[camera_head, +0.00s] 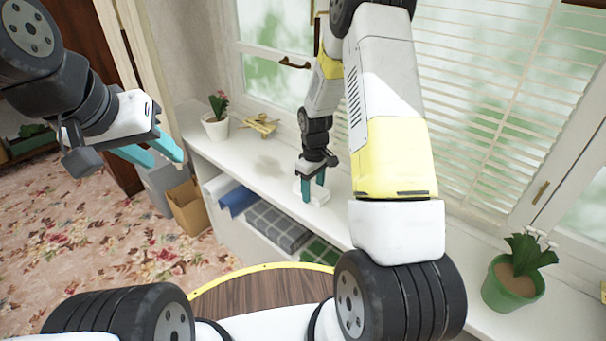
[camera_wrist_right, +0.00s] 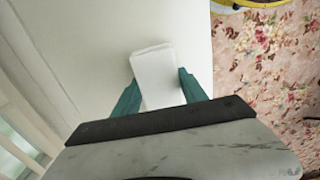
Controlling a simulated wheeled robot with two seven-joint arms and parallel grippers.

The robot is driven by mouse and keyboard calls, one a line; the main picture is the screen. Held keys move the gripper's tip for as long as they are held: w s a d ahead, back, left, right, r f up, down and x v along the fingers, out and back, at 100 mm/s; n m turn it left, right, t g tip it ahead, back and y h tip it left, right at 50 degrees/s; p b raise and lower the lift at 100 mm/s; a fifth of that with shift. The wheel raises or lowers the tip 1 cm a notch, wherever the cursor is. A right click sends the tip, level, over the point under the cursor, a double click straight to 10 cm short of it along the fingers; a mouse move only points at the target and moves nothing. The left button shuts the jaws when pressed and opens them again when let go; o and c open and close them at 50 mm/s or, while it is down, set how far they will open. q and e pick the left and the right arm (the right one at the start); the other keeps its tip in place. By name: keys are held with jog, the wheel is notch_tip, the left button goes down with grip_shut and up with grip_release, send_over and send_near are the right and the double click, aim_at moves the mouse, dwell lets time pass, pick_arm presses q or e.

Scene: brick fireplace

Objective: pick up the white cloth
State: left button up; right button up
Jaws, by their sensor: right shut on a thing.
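The white cloth (camera_head: 321,196) is a small folded white block on the white windowsill counter (camera_head: 262,180) in the head view. My right gripper (camera_head: 313,188) points down at it, with teal fingers shut on it. In the right wrist view the cloth (camera_wrist_right: 153,72) sits between the two teal fingers of the right gripper (camera_wrist_right: 160,88), one on each side. I cannot tell whether it is lifted off the counter. My left gripper (camera_head: 152,153) is open and empty, held in the air at the left, away from the counter.
A pink-flowered pot (camera_head: 215,126) and a golden ornament (camera_head: 261,125) stand on the counter's far left. A green potted plant (camera_head: 513,280) stands at the right. Folded textiles (camera_head: 275,225) lie on the shelf below. A box (camera_head: 188,206) stands on the floral carpet. The window is behind.

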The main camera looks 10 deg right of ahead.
aim_at(312, 190)
jog(key=shift+r, duration=0.8)
jog(key=shift+s+a+r, duration=0.15)
jog(key=shift+r, duration=0.35)
jog(key=shift+s+a+r, duration=0.1)
jog(key=shift+s+r, duration=0.05)
jog(key=shift+r, duration=0.3)
jog(key=s+a+r, duration=0.1)
jog(key=s+a, duration=0.8)
jog(key=s, duration=0.3)
jog(key=shift+a+r, duration=0.15)
jog(key=shift+a, duration=0.05)
